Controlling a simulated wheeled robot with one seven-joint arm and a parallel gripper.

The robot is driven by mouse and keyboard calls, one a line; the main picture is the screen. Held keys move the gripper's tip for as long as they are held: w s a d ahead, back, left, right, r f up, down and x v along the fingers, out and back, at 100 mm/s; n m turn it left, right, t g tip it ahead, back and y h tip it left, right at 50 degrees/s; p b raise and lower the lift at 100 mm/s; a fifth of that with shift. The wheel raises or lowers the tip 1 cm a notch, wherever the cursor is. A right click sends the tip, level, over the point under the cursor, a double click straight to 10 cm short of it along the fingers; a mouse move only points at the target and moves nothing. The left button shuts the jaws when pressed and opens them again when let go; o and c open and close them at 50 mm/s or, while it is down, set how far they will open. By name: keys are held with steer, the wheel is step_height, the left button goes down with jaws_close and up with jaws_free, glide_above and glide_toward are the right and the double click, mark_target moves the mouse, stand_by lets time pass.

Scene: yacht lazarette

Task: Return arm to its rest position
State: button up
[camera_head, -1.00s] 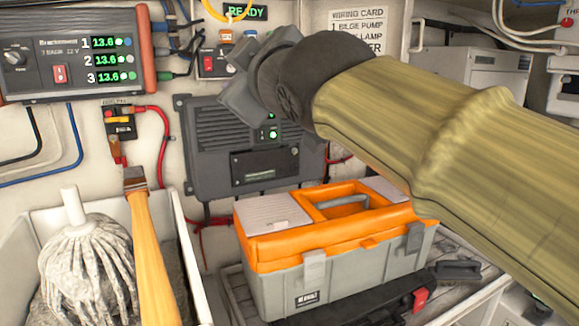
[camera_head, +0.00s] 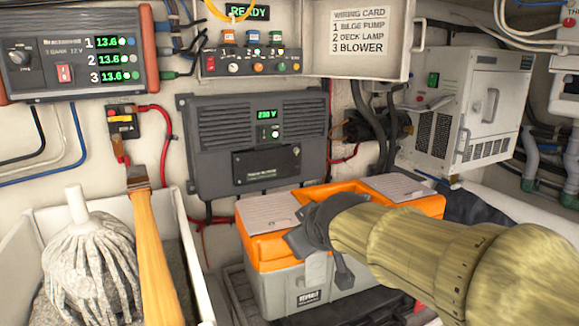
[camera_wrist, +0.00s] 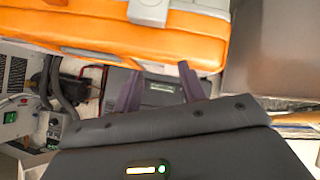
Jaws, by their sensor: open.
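My arm in its olive-yellow sleeve (camera_head: 430,245) reaches in from the right of the head view. My gripper (camera_head: 316,240) is in front of the orange-and-grey toolbox, hiding part of its lid and front. In the wrist view the two dark fingers (camera_wrist: 160,88) stand apart with nothing between them; the grey unit on the wall shows beyond. The toolbox (camera_head: 272,252) stands upright on a dark surface, and its orange part also fills the top of the wrist view (camera_wrist: 90,28). I cannot tell whether the gripper touches it.
A white bin (camera_head: 196,262) at left holds a mop (camera_head: 88,255) and a wooden-handled brush (camera_head: 150,245). Behind are a grey wall unit (camera_head: 215,140) reading "230 V", a switch panel (camera_head: 250,63), a charger (camera_head: 75,50) and a white heater-like box (camera_head: 470,100). Open space lies above the toolbox.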

steer(key=s+d+f+m+g, duration=0.2)
steer(key=s+d+f, duration=0.2)
steer(key=f, duration=0.4)
steer(key=s+d+f+m+g+h, duration=0.1)
steer(key=s+d+f+m+g, duration=0.2)
steer(key=s+f, duration=0.3)
steer(key=s+d+f+m+g+h, duration=0.1)
steer(key=s+d+f, duration=0.4)
steer(key=f, duration=0.6)
steer(key=shift+s+f+m+g, duration=0.15)
steer(key=shift+f+m+g, duration=0.1)
steer(key=shift+m+g, duration=0.7)
steer(key=shift+c, duration=0.4)
steer(key=shift+c, duration=0.8)
